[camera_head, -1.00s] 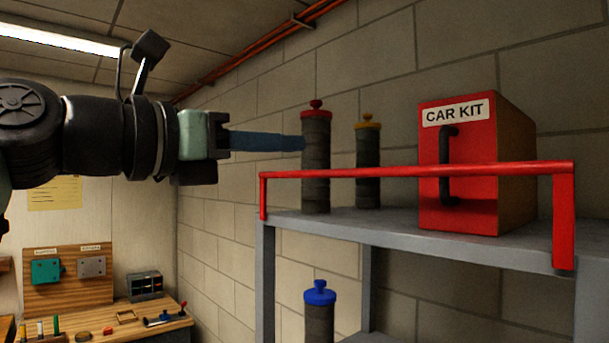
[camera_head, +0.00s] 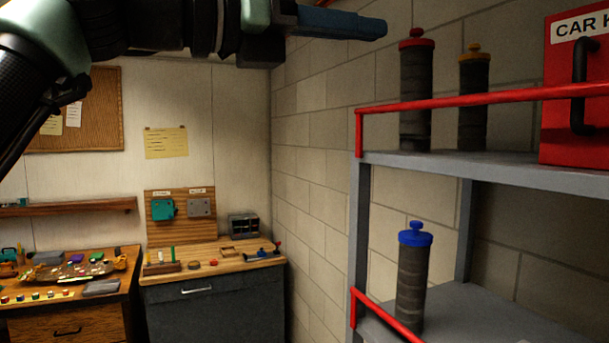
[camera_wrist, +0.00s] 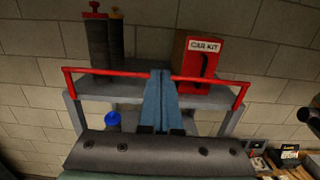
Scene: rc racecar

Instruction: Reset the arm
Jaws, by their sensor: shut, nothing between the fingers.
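My gripper (camera_head: 384,28) is at the top of the head view, with its blue fingers together and pointing right, toward the shelf. Its fingers are shut and empty. In the wrist view my gripper (camera_wrist: 160,75) points at the shelf's red rail, with the fingers side by side. It appears in front of the shelf, apart from the canisters and the box. My arm (camera_head: 130,25) stretches across the top left of the head view.
A grey shelf (camera_head: 510,176) with a red rail (camera_head: 480,102) stands at right. It holds a red-capped canister (camera_head: 415,95), a yellow-capped canister (camera_head: 474,95), a blue-capped canister (camera_head: 413,285) and the red CAR KIT box (camera_head: 570,130). Workbenches (camera_head: 225,262) stand at left.

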